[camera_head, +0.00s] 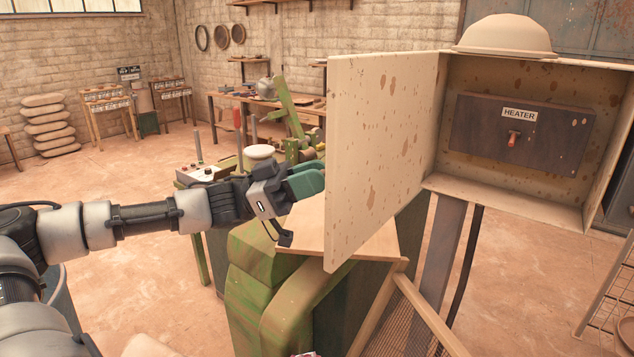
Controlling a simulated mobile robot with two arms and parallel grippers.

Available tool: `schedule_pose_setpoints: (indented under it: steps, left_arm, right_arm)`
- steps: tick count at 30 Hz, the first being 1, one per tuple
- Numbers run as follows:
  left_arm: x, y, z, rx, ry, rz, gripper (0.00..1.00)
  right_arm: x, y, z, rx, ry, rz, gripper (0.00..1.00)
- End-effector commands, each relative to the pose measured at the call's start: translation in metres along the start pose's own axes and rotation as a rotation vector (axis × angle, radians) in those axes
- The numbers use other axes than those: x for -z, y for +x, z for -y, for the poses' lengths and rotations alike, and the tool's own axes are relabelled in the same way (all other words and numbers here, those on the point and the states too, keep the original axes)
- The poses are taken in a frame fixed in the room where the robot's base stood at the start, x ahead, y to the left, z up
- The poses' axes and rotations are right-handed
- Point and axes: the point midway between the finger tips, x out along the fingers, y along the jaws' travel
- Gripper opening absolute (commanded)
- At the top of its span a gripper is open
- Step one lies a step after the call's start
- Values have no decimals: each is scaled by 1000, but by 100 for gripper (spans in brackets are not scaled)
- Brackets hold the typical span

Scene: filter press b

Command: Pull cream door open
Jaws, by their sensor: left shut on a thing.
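The cream door (380,140), spotted with brown rust, stands wide open on the left of a cream metal box (515,190). Its inner face is turned towards me. My left gripper (312,178), with green fingers, is at the door's free left edge, on its outer side. It is shut, with its fingertips against or just behind that edge. The door hides exactly what part they hold; no handle shows. My right gripper is not in view.
Inside the box is a dark panel (480,134) with a HEATER label and a red switch (513,139). Below the door are a green machine (262,285) and a wooden board (350,235). A workbench stands behind. Open floor lies to the left.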

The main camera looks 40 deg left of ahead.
Motion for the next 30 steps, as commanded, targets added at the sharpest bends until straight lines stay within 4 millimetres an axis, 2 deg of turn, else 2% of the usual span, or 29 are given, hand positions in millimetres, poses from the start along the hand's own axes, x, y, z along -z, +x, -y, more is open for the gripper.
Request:
schedule_pose_setpoints:
  steps: [1, 10, 11, 15, 26, 30]
  left_arm:
    - [6, 0, 4, 10, 8, -6, 0]
    - [6, 0, 4, 12, 8, -5, 0]
    - [5, 0, 4, 12, 8, -5, 30]
    - [4, 0, 3, 9, 5, -3, 49]
    - [1, -1, 2, 6, 2, 0, 49]
    - [-1, -7, 2, 6, 2, 4, 49]
  right_arm:
    - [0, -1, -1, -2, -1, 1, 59]
    - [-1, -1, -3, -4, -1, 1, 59]
    - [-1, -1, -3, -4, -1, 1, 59]
    - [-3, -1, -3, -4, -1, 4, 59]
    - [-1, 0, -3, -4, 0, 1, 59]
    - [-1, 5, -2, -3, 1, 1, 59]
